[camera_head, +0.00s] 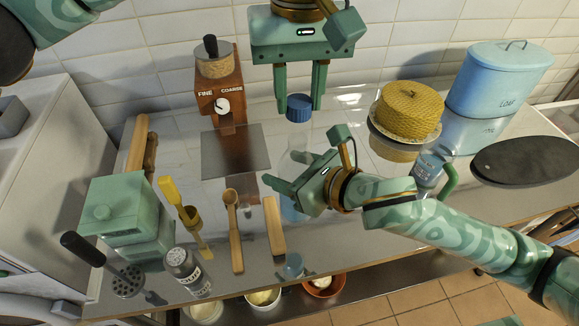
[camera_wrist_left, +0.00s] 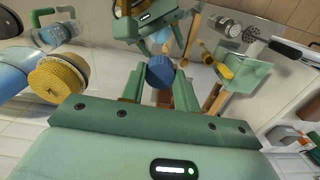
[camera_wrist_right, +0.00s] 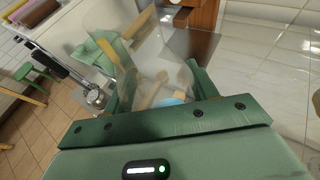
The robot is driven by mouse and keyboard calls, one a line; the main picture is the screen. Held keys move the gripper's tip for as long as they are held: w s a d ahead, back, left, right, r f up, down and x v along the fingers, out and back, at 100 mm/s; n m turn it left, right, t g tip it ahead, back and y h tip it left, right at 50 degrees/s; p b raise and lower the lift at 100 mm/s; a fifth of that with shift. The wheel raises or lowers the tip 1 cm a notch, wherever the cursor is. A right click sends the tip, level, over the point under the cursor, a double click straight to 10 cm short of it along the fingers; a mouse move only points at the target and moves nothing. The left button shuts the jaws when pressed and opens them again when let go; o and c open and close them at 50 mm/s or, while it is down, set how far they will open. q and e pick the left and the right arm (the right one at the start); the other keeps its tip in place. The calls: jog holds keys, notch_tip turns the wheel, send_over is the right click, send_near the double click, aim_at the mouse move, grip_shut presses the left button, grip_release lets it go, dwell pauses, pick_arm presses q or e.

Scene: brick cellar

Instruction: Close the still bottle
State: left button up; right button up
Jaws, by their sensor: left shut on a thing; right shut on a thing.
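My left gripper (camera_head: 299,100) is shut on a round blue cap (camera_head: 299,109) and holds it up in the air. The cap also shows between the fingers in the left wrist view (camera_wrist_left: 160,71). My right gripper (camera_head: 289,170) is lower, just below the cap, with its fingers around a clear bottle. The see-through bottle shows best in the right wrist view (camera_wrist_right: 147,62), between the fingers, with a bluish patch low down. In the head view it is faint and partly hidden by the right gripper. The cap is apart from the bottle; any label is not readable.
A coffee grinder (camera_head: 219,90) stands at the back left. A yellow cake (camera_head: 409,108) and a blue loaf bin (camera_head: 499,78) are at the right. A green box (camera_head: 120,208), wooden utensils (camera_head: 274,226) and a shaker (camera_head: 182,266) occupy the front left.

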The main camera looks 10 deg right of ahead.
aim_at(298, 143)
pick_arm(q)
jog(key=shift+f, duration=1.15)
jog(key=shift+f, duration=0.1)
jog(key=shift+f, duration=0.75)
jog(key=shift+f, duration=0.55)
